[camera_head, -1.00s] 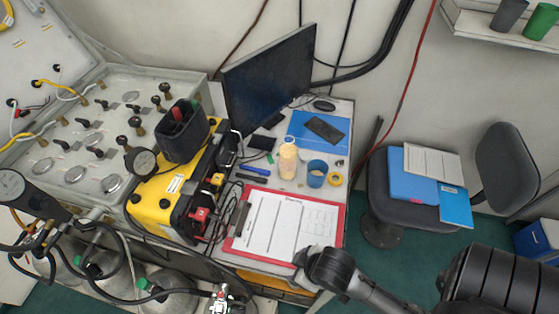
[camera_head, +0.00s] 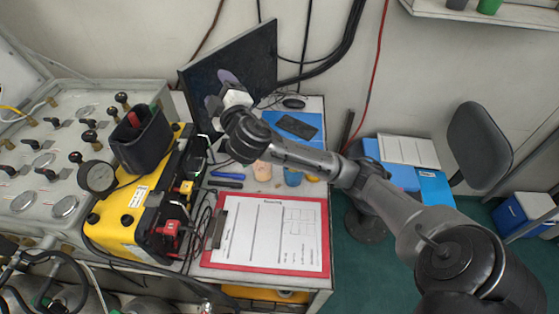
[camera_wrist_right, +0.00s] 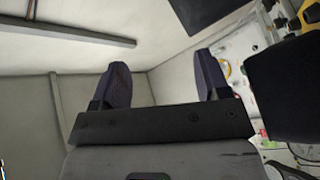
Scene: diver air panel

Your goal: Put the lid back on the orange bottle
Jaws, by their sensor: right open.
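A pale orange bottle (camera_head: 262,171) stands on the desk, with its upper part hidden behind my right arm in the head view. A blue round container (camera_head: 293,177) stands just right of it, also partly covered. I cannot make out the lid. My right gripper (camera_head: 221,91) is raised in front of the dark monitor, up and left of the bottle in the picture. Its two purple-padded fingers are spread and empty in the right wrist view (camera_wrist_right: 163,80), which shows wall and ceiling behind them. My left gripper is not in view.
A red clipboard (camera_head: 208,262) with papers lies at the desk's front. The monitor (camera_head: 260,60) stands behind my gripper. A yellow case (camera_head: 130,205) with gauges is left. Blue pens (camera_head: 227,175) and a dark phone (camera_head: 297,126) lie on the desk. A chair (camera_head: 480,140) stands right.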

